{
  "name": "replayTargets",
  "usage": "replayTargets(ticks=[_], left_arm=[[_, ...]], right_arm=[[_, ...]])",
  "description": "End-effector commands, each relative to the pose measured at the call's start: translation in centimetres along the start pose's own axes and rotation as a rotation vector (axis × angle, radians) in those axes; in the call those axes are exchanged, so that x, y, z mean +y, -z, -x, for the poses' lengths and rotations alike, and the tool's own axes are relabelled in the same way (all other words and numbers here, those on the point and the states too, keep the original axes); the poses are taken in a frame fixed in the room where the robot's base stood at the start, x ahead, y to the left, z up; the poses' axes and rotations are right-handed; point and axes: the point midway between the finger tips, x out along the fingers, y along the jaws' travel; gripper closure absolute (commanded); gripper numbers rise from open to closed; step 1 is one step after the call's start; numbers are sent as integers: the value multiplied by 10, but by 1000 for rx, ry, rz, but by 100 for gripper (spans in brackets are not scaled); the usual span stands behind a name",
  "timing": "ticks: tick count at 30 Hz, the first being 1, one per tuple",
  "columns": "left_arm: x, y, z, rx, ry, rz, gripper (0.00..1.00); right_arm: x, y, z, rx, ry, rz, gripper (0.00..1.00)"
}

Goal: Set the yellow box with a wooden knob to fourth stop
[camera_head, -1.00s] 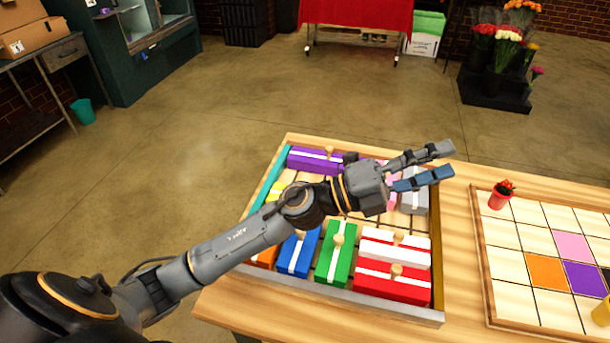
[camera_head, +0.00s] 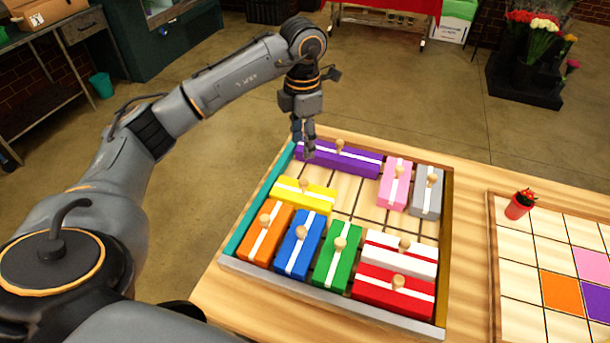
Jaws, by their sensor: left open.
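The yellow box (camera_head: 304,196) with a white stripe and a wooden knob (camera_head: 304,185) lies in the left part of the sliding-block tray (camera_head: 330,291), against or close to the teal left wall. Bare slatted floor shows to its right. My left gripper (camera_head: 306,156) points down above the tray's far left corner, beyond the yellow box and by the left end of the purple box (camera_head: 350,160). Its fingers are open and hold nothing; the gap between them is hard to see from here. My right gripper is not in view.
Orange (camera_head: 259,241), blue (camera_head: 293,252) and green (camera_head: 331,270) boxes stand in front of the yellow one. White and red boxes fill the near right; pink and grey ones the far right. A gridded board (camera_head: 510,263) with a small red pot (camera_head: 519,205) lies right.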

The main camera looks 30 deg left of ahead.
Motion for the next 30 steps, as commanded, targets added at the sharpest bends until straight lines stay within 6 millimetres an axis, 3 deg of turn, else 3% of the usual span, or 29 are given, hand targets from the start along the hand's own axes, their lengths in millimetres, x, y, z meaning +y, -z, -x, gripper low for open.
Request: replayTargets(ticks=[15, 21, 30], left_arm=[[-3, 0, -101, 2, 5, -3, 54], [-2, -1, -120, -2, 4, -4, 54], [-2, -1, -125, -2, 4, -4, 54]], right_arm=[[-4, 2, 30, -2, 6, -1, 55], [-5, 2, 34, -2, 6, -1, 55], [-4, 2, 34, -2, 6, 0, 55]])
